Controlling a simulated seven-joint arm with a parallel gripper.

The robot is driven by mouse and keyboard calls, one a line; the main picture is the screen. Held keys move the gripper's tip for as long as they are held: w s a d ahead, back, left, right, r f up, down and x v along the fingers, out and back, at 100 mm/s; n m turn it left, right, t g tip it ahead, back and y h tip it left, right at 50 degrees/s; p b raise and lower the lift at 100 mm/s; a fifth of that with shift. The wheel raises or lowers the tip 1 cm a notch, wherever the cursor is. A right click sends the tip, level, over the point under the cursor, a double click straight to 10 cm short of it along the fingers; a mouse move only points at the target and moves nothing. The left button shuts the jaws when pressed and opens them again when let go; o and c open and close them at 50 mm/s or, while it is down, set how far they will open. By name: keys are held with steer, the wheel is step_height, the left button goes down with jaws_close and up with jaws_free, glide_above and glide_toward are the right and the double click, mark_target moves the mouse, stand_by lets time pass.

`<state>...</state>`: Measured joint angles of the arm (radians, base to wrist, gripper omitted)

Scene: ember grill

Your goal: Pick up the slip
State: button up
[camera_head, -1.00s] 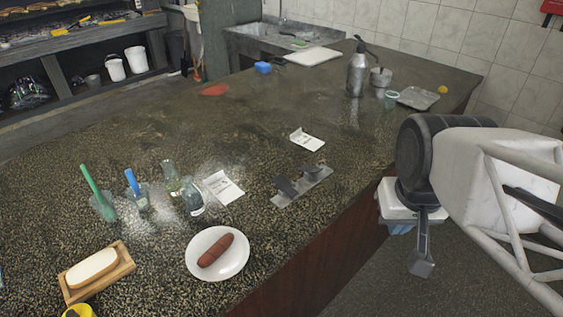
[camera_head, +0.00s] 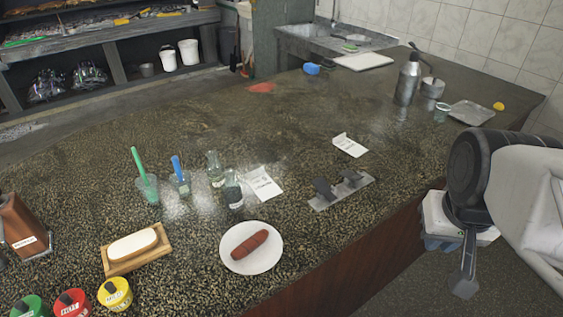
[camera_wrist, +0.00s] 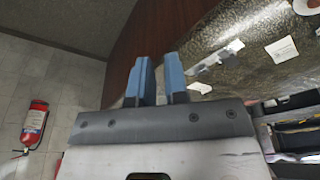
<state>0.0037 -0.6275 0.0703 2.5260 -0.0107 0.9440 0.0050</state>
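One slip (camera_head: 264,183) lies beside the small glass bottles. The other slip (camera_head: 350,145) lies farther back, behind a grey metal holder (camera_head: 341,190). The wrist view also shows a white slip (camera_wrist: 282,49) on the counter at upper right. My gripper (camera_wrist: 158,62) has two blue fingers with a narrow gap and nothing between them. In the head view my gripper (camera_head: 440,242) hangs off the counter's right front edge, well apart from both slips.
A white plate (camera_head: 230,264) with a sausage (camera_head: 249,245) sits near the front edge. Glass bottles (camera_head: 233,190), a green-handled brush (camera_head: 145,177) and a wooden tray (camera_head: 122,264) stand left. A steel bottle (camera_head: 407,82) stands at the back right.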

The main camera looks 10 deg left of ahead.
steer(key=w+a+r+n+g, duration=0.1)
steer(key=w+a+n, duration=0.2)
steer(key=w, duration=0.3)
steer(key=w+a+r+n, duration=0.1)
steer(key=w+a+n, duration=0.3)
steer(key=w, duration=0.1)
steer(key=n+g+h, duration=0.2)
steer(key=n+g, duration=0.2)
steer(key=n, duration=1.6)
glide_above(253, 176)
steer(key=w+a, duration=0.2)
step_height(253, 176, down, 14)
steer(key=shift+s+r, duration=0.15)
steer(key=shift+r, duration=0.05)
steer(key=shift+x, duration=1.25)
steer(key=shift+d, duration=0.1)
steer(key=shift+w+x, duration=0.2)
steer(key=shift+x, duration=2.45)
